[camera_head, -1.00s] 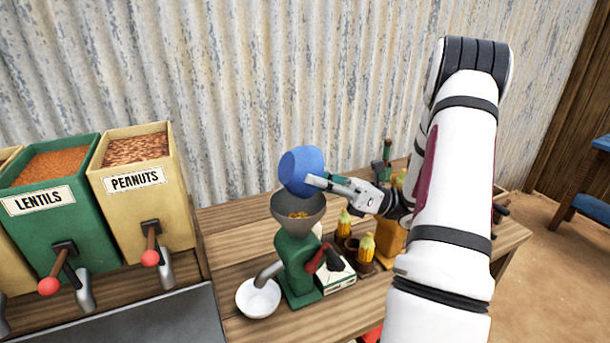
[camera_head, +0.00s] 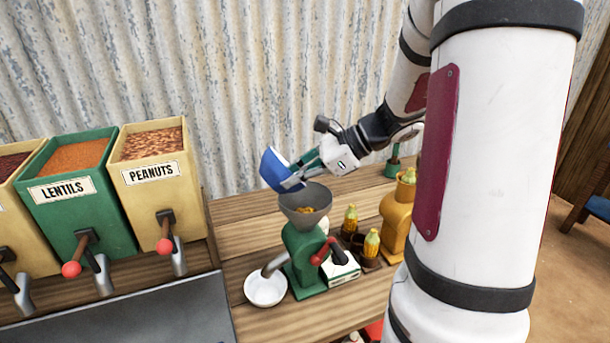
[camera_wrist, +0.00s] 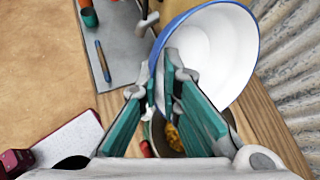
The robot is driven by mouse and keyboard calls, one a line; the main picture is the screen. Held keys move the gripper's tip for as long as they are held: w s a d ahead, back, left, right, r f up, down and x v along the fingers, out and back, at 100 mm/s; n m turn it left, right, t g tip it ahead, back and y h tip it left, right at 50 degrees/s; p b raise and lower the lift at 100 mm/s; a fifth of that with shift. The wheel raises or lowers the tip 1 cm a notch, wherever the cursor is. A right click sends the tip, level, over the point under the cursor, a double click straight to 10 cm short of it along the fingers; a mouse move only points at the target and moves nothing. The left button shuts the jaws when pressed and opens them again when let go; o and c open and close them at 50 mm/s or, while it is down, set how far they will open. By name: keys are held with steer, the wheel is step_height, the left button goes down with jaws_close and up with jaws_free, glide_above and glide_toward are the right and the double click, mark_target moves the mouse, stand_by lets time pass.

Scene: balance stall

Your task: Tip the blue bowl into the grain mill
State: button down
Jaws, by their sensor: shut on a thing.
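The blue bowl (camera_head: 278,171) is tilted above and slightly left of the hopper of the grain mill (camera_head: 303,249). My gripper (camera_head: 296,180) is shut on the bowl's rim. In the wrist view the bowl (camera_wrist: 216,52) shows a white inside that looks empty, and my gripper (camera_wrist: 168,90) pinches its edge. The mill is green with a grey funnel hopper (camera_head: 312,197) and a red-handled crank. Yellow-orange grain (camera_head: 305,210) lies in the hopper and also shows in the wrist view (camera_wrist: 173,136). A white bowl (camera_head: 265,288) stands under the mill's spout.
Bins labelled lentils (camera_head: 80,190) and peanuts (camera_head: 155,175) stand at left. Corn cobs (camera_head: 371,243) stand in holders right of the mill, near a yellow-orange mill (camera_head: 397,222). Bare wooden counter (camera_head: 240,225) lies behind and left of the mill.

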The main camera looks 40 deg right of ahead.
mark_target(276, 191)
steer(key=shift+w+a+r+n+g+h+p, duration=0.1)
steer(key=shift+a+n+g+h+p, duration=0.45)
steer(key=shift+h, duration=0.45)
steer(key=h+p, duration=0.1)
steer(key=h, duration=0.1)
steer(key=a+g+h+p, duration=0.1)
steer(key=h+p, duration=0.1)
steer(key=a+f+n+g+h+p, duration=0.1)
steer(key=h, duration=0.2)
steer(key=shift+w+a, duration=0.15)
steer(key=shift+w, duration=0.2)
steer(key=shift+w+r+h+p, duration=0.1)
steer(key=shift+h+p, duration=0.2)
steer(key=shift+p, duration=0.05)
